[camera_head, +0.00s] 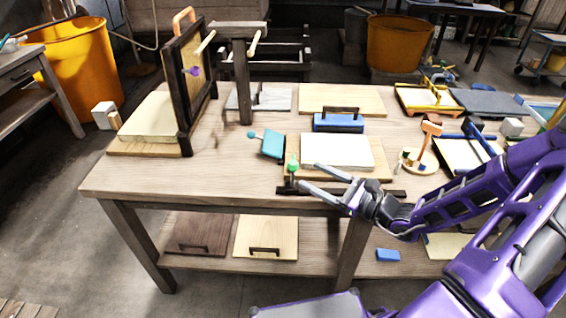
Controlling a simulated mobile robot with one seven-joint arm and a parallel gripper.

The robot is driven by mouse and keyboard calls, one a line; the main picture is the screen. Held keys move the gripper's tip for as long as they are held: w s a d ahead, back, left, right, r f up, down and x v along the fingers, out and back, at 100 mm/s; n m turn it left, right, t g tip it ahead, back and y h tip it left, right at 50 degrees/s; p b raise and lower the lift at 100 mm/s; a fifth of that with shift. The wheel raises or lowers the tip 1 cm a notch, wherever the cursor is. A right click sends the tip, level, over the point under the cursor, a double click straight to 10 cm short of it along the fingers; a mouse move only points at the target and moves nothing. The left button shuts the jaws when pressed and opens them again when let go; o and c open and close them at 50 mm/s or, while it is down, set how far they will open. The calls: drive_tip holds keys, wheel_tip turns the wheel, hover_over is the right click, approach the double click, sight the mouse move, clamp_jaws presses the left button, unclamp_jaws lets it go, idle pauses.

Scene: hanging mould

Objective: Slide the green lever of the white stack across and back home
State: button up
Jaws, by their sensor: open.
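The white stack (337,151) lies on a light wooden board (380,172) near the front edge of the table. The green lever (293,165) stands upright at the left end of the stack, its round green knob on top. My gripper (308,178) reaches in from the right, in front of the stack. Its two fingers are apart and point left toward the lever. Nothing shows between them. The fingertips look close to the lever's lower part, but I cannot tell whether they touch it. The lever's foot is partly hard to make out.
A teal block (272,144) lies left of the lever. A blue block with a dark handle (338,122) sits behind the stack. A dark upright frame (180,90) stands at the left. An orange mallet-like piece (428,140) stands right. The table's front left (150,180) is clear.

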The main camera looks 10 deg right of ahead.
sight(293, 166)
drive_tip(key=b+x, duration=0.1)
drive_tip(key=x, duration=0.9)
drive_tip(key=shift+w+a, duration=0.1)
drive_tip(key=shift+w, duration=0.05)
clamp_jaws()
idle(1.0)
